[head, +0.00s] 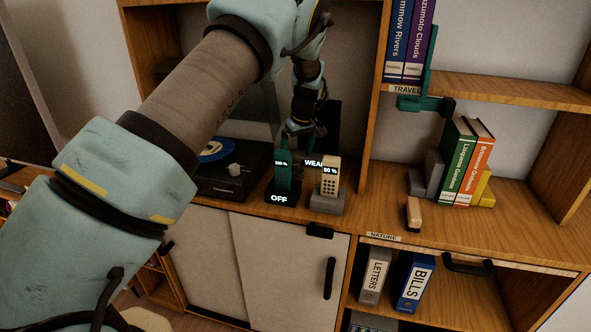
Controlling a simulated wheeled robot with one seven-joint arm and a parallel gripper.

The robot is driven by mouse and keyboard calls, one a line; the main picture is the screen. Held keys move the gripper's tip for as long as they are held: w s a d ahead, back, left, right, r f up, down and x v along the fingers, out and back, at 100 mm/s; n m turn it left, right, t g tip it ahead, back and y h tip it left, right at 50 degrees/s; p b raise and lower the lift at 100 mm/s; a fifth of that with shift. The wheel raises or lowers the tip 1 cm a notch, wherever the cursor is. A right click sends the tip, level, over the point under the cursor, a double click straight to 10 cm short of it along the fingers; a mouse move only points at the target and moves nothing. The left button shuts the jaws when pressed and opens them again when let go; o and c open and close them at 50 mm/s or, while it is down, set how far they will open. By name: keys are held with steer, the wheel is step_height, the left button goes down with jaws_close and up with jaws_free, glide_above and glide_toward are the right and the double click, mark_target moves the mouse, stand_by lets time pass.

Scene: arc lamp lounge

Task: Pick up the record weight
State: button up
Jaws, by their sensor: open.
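My gripper (304,130) is open and points down over the cabinet top, behind two upright handsets. It is dark against a dark background, so its fingertips are hard to make out. A black turntable (225,182) with a blue-labelled record (215,150) stands to its left, partly covered by my arm. A small pale round piece on the turntable's right side may be a knob or the record weight; I cannot tell which. No record weight can be made out for certain.
A green handset (283,172) on a dark "OFF" base and a beige handset (329,176) stand near the front edge. A dark panel reading "WEA..." is behind them.

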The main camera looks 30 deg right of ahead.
mark_target(295, 163)
steer(key=shift+p+x, duration=1.2)
steer(key=shift+x, duration=1.45)
steer(key=shift+s, duration=0.1)
steer(key=c, duration=1.5)
